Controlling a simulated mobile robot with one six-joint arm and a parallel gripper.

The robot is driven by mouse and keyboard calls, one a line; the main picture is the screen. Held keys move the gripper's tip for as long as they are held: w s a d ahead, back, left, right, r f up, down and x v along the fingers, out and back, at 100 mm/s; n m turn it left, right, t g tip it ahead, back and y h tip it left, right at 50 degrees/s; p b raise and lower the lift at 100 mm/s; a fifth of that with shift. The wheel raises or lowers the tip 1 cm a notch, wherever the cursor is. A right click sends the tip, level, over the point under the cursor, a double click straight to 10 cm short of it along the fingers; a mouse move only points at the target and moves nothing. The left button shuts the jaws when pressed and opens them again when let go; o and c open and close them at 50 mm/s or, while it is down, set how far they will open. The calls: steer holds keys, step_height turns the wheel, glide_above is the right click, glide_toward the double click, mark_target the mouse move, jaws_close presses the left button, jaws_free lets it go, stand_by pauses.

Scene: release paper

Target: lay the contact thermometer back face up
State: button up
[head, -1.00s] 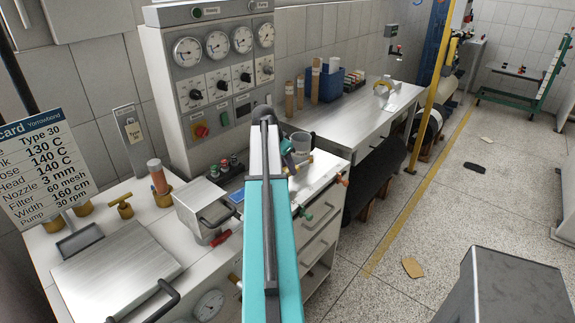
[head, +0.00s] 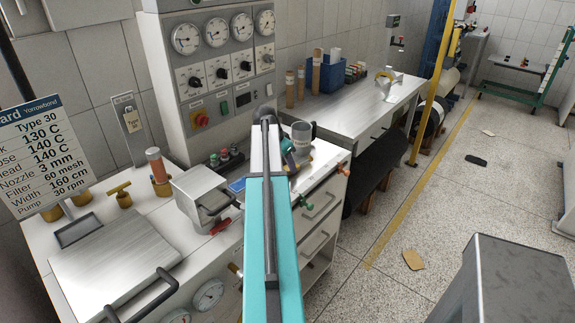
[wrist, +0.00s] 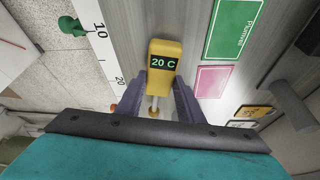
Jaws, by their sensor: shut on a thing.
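The contact thermometer (wrist: 163,62) is yellow with a dark display reading "20 C" in green. In the wrist view its display faces the camera, and a thin stem with a small brass-coloured end points back toward my wrist. My gripper (wrist: 163,88) is shut on it, with one purple finger on each side of its lower body. A metal surface shows behind it; I cannot tell whether the thermometer touches it.
A scale strip (wrist: 101,40) lies left of the thermometer; green (wrist: 233,28) and pink (wrist: 212,82) labels lie right. In the head view a grey cup (head: 302,133) stands close to my gripper. A metal box (head: 200,192) and gauge panel (head: 215,70) stand left.

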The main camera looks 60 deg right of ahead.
steer(key=o, duration=1.3)
steer(key=shift+c, duration=0.2)
steer(key=shift+r, duration=0.1)
steer(key=b+v, duration=0.3)
steer(key=v, duration=1)
steer(key=shift+r, duration=0.25)
steer(key=shift+a, duration=0.15)
